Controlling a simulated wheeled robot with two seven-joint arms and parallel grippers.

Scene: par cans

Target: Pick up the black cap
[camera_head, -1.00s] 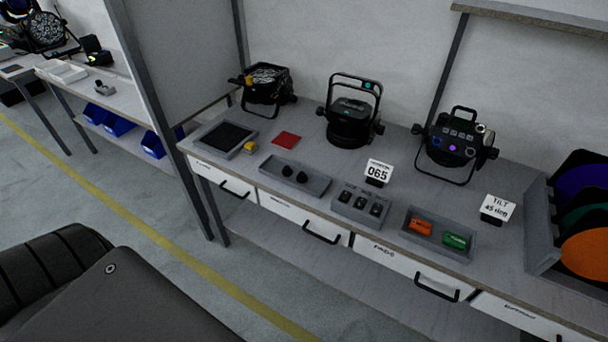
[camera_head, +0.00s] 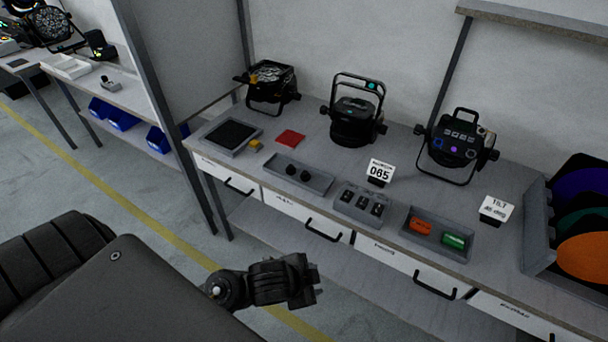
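Two small round black caps, a left one (camera_head: 291,169) and a right one (camera_head: 305,175), sit side by side in a shallow grey tray (camera_head: 318,188) near the bench's front edge. They look alike from here. My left gripper (camera_head: 312,280) is at the dark end of the arm at bottom centre, in front of the bench and well below the caps in the picture. It is apart from them, and its fingers are too dark and small to read. My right gripper is not in view.
Beside the caps' tray stand a grey switch box (camera_head: 361,205), a number sign (camera_head: 379,172) and a tray with orange and green cylinders (camera_head: 434,247). Par cans (camera_head: 357,122) line the back.

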